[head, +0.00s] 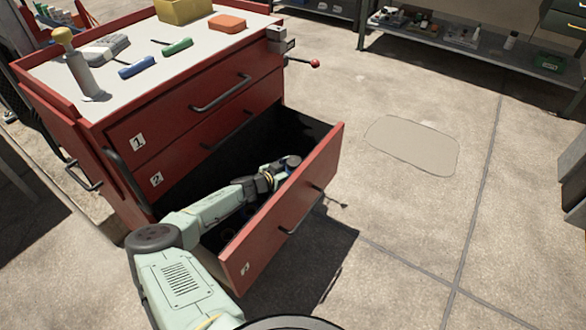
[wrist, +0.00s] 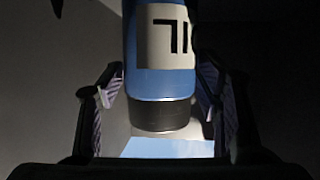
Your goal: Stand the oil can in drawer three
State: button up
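The oil can (wrist: 160,83) is a blue cylinder with a white label, black letters and a dark end band. In the wrist view it sits between the two fingers of my gripper (wrist: 160,92), which meet its sides; my gripper appears shut on it. The letters look turned upside down, and the can's upper part runs out of frame. Drawer three (head: 284,222) of the red cabinet is pulled open, and my arm reaches down into it. I cannot tell whether the can touches the drawer floor.
Drawers one (head: 215,107) and two (head: 185,160) are shut above. The cabinet top (head: 125,45) holds a yellow bin (head: 183,10), an orange block (head: 227,23), blue and green items and a yellow-tipped tool. A shelf (head: 470,48) stands behind; open floor lies right.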

jog(key=shift+o, duration=0.8)
jog(key=shift+r, duration=0.1)
jog(key=shift+s+a+r, duration=0.15)
jog(key=shift+a+r, duration=0.05)
jog(key=v, duration=1.1)
jog(key=shift+s+p, duration=0.25)
jog(key=shift+p, duration=0.2)
jog(key=shift+a, duration=0.1)
jog(key=shift+c, duration=0.2)
